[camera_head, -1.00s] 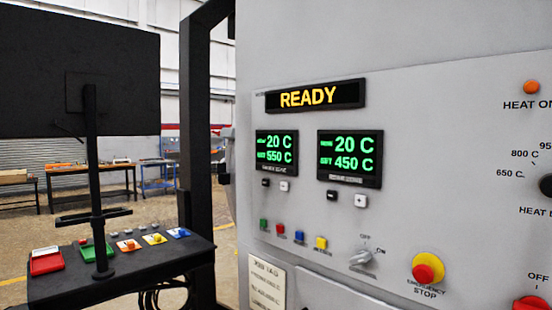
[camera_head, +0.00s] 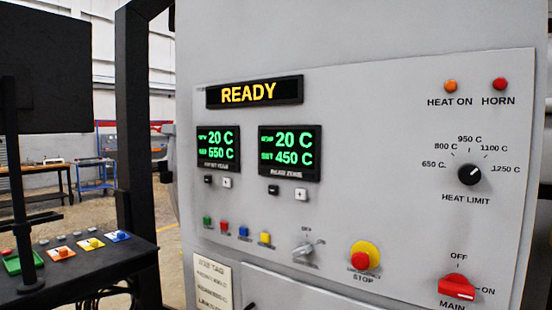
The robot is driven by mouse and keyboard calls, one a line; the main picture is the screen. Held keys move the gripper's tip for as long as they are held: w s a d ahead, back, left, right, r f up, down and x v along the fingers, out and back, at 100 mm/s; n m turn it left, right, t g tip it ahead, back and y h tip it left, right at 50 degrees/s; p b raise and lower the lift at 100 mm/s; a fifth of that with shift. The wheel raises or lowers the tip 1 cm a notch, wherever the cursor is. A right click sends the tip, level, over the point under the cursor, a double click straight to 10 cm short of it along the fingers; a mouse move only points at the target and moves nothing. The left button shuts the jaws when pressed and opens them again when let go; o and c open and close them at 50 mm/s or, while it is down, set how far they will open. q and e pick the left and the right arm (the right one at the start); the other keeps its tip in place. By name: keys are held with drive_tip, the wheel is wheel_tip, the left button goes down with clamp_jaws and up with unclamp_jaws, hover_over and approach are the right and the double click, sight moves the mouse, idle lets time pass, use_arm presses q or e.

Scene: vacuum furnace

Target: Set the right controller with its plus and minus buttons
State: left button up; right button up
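The right controller (camera_head: 290,152) is a black display on the grey panel, with green digits reading 20 C above and SET 450 C below. Its black minus button (camera_head: 273,190) and white plus button (camera_head: 300,194) sit just under it. The left controller (camera_head: 218,149) reads 20 C and 550 C, with its own black button (camera_head: 207,180) and white button (camera_head: 226,182) below. A sign above (camera_head: 254,92) reads READY in yellow. Neither of my grippers is in view.
A black console (camera_head: 90,268) stands at left. Nothing blocks the panel front.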

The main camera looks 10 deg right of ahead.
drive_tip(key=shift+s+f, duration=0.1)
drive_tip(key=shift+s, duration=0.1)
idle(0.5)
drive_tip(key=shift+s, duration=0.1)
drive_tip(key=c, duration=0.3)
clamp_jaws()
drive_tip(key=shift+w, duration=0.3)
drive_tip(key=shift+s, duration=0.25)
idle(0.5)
